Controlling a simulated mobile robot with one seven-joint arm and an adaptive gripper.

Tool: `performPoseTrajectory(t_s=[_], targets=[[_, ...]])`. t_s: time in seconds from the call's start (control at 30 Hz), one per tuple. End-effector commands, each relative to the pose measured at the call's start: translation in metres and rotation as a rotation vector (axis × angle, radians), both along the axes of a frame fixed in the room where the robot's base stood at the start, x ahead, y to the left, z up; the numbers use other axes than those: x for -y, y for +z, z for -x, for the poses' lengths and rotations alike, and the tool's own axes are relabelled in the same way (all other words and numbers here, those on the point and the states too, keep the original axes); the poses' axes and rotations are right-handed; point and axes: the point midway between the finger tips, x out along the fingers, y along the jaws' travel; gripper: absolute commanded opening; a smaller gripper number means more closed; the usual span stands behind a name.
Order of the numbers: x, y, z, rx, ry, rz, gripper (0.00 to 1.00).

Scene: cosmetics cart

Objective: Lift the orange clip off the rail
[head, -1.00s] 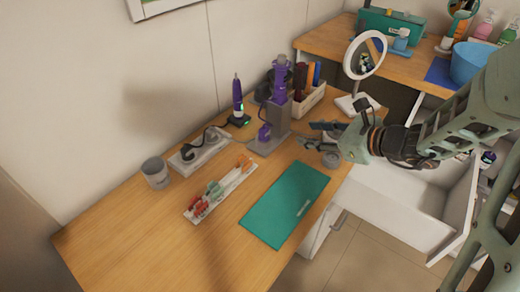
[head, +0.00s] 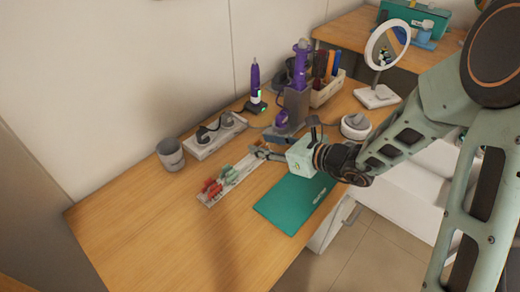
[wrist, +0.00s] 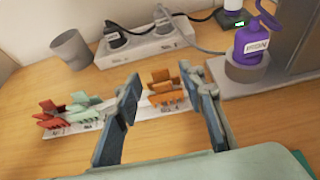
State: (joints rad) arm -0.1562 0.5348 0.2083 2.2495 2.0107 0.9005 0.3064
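The white rail (head: 207,202) lies on the wooden desk with red clips (head: 211,187), green clips (head: 229,174) and orange at its far right end. In the wrist view the orange clip (wrist: 166,97) stands on the rail (wrist: 147,113), with another orange piece behind it; I cannot fully separate the two. My gripper (wrist: 160,76) is open and empty, its dark fingers on either side of the orange in the picture. In the head view my gripper (head: 286,138) is over the rail's right end and partly hides the orange clip there.
A purple device on a grey stand (head: 296,100) is close behind my gripper. A power strip (head: 215,136) and grey cup (head: 170,154) stand behind the rail. A teal mat (head: 290,207) lies in front. The desk's left part is clear.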

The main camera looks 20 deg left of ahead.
Motion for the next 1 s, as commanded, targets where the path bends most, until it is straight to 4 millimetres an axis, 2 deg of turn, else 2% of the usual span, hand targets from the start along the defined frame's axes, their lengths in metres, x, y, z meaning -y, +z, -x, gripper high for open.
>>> performPoseTrajectory(t_s=[0.1,0.2,0.4,0.57,0.87,1.0], targets=[[-0.014,-0.006,-0.004,0.001,0.001,-0.001,0.37],[-0.018,-0.008,-0.006,0.001,0.0,0.0,0.37],[-0.018,-0.008,-0.006,0.001,-0.001,0.0,0.37],[-0.018,-0.008,-0.006,0.001,-0.001,0.0,0.22],[-0.018,-0.007,-0.006,0.001,-0.001,0.0,0.21],[-0.018,0.003,-0.006,0.004,-0.001,-0.001,0.21]])
